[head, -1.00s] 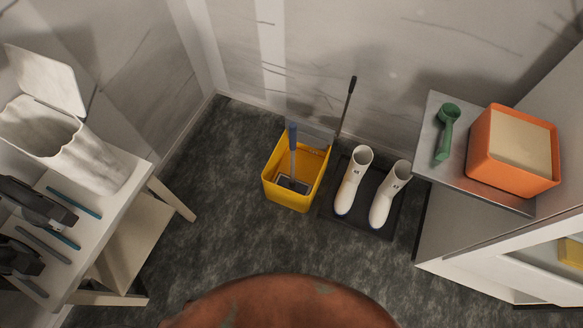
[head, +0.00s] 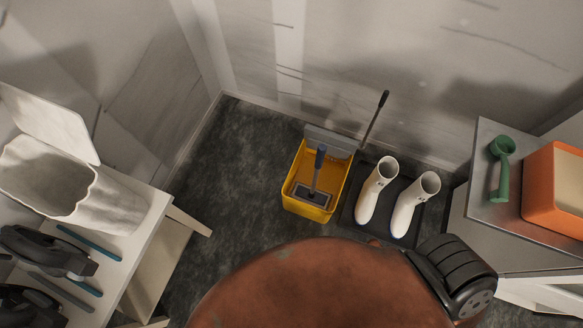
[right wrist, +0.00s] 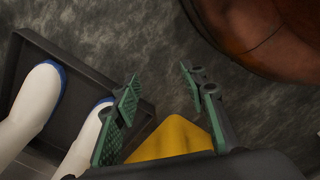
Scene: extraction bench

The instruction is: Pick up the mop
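The mop (head: 319,163) stands in a yellow bucket (head: 296,167) on the dark floor. Its blue-grey handle points up, leaning slightly, and its flat grey head (head: 313,196) rests inside the bucket. My right gripper (right wrist: 157,84) shows in the right wrist view with its green-padded fingers apart and nothing between the tips. A yellow surface (right wrist: 172,138), apparently the bucket, shows low between the fingers. The mop cannot be made out in that view. My left gripper is not in view.
White boots (head: 376,190) stand on a black tray (head: 349,215) right of the bucket. A dark-gripped pole (head: 376,118) leans behind. A steel counter at right holds a green scoop (head: 501,166) and orange tub (head: 539,188). A white table (head: 142,215) stands left. Floor left of the bucket is clear.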

